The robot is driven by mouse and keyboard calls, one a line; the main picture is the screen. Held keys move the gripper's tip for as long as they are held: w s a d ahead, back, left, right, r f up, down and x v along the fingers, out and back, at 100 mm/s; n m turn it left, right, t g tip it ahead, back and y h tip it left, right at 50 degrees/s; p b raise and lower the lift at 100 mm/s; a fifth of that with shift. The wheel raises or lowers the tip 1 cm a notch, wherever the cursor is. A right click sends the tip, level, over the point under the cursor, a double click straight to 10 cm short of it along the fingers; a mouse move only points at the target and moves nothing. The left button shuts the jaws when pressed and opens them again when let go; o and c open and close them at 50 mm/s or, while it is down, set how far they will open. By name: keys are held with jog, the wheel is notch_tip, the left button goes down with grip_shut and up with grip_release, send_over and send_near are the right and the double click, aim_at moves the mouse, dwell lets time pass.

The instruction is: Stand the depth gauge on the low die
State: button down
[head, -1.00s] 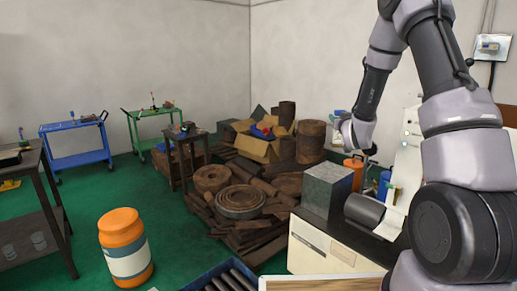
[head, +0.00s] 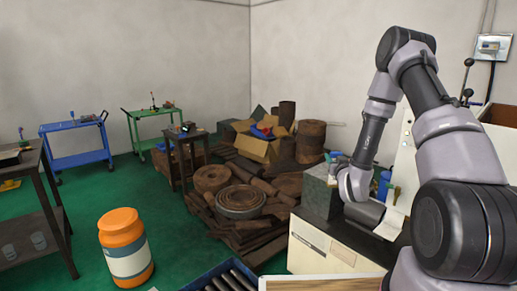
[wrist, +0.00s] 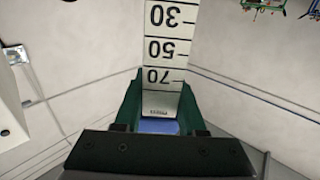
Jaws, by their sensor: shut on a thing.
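The depth gauge (wrist: 166,48) is a white strip with black numbers 30, 50 and 70 in the wrist view. Its far end runs out of the top of the picture. My gripper (wrist: 160,92) is shut on it, with a green finger on each side. A blue part shows between the fingers near the palm. In the head view my wrist is beside a grey block on the cabinet; the fingers and gauge are mostly hidden or too small to make out. I cannot pick out the low die in either view.
The grey block (head: 318,196) and a dark cylinder (head: 364,212) are on the white cabinet (head: 330,250). A blue bottle (head: 384,184) stands close to my wrist. A pile of brown scrap (head: 240,200) lies left, with an orange drum (head: 124,245) on the green floor.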

jog(key=shift+s+a+f, duration=0.15)
jog(key=shift+s+f, duration=0.9)
jog(key=shift+f, duration=0.15)
jog(key=s, duration=0.1)
jog(key=s+r, duration=0.1)
jog(key=s, duration=0.1)
jog(key=s+r, duration=0.1)
jog(key=s, duration=0.1)
jog(key=shift+r, duration=0.1)
jog(key=shift+a, duration=0.15)
jog(key=shift+d, duration=0.2)
